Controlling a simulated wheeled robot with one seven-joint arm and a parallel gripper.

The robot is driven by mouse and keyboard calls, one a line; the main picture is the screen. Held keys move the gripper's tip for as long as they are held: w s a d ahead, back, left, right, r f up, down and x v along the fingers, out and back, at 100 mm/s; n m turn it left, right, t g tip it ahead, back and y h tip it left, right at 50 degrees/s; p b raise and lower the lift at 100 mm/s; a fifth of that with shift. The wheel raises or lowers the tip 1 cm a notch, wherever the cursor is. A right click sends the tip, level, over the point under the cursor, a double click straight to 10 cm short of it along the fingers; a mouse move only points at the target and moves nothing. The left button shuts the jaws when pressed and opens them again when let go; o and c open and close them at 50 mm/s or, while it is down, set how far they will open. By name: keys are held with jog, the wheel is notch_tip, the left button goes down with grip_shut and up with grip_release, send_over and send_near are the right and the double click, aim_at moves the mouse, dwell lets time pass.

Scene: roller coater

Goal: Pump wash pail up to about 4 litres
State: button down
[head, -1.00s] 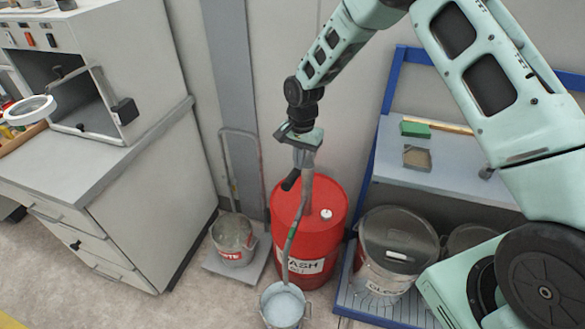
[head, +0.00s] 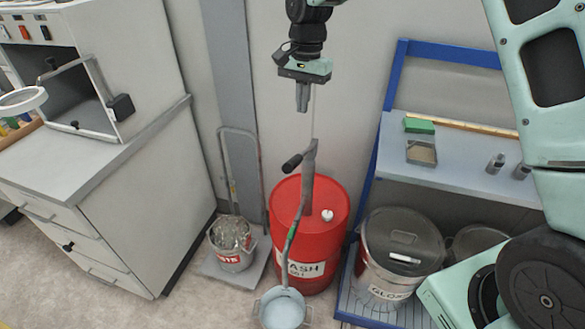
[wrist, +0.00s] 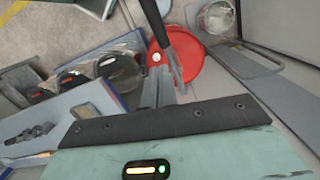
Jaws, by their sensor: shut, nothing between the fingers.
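A red wash drum (head: 328,222) stands against the wall with a grey hand pump (head: 308,180) on top. The pump's black-gripped lever (head: 292,163) sticks out to the left. A hose runs from the pump down to the wash pail (head: 283,308), a small metal pail on the floor in front of the drum, with pale contents inside. Its level marks cannot be read. My gripper (head: 302,97) is shut and empty, pointing down above the pump and apart from it. In the wrist view the red drum (wrist: 190,62) shows beyond the shut fingers (wrist: 165,92).
A waste bucket (head: 232,250) stands on a platform trolley to the left, beside a grey cabinet (head: 130,200). A lidded metal bin (head: 395,240) stands right of the drum, under a blue-framed bench (head: 450,165) holding small items.

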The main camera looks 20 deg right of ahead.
jog(key=shift+w+d+r, duration=0.1)
jog(key=shift+r, duration=0.95)
jog(key=s+a+n+b, duration=0.1)
jog(key=s+a+n, duration=0.35)
jog(key=s, duration=0.55)
jog(key=s+a+n+b, duration=0.2)
jog(key=s+a+n, duration=0.3)
jog(key=s, duration=0.4)
jog(key=s+f+n, duration=0.2)
jog(key=s+n, duration=0.1)
jog(key=s, duration=0.5)
jog(key=s+f+n, duration=0.2)
jog(key=s+n, duration=0.2)
jog(key=s, duration=0.5)
jog(key=shift+s+d+f+t+b, duration=0.15)
jog(key=shift+s+f+t+b, duration=0.1)
jog(key=shift+t+b, duration=0.15)
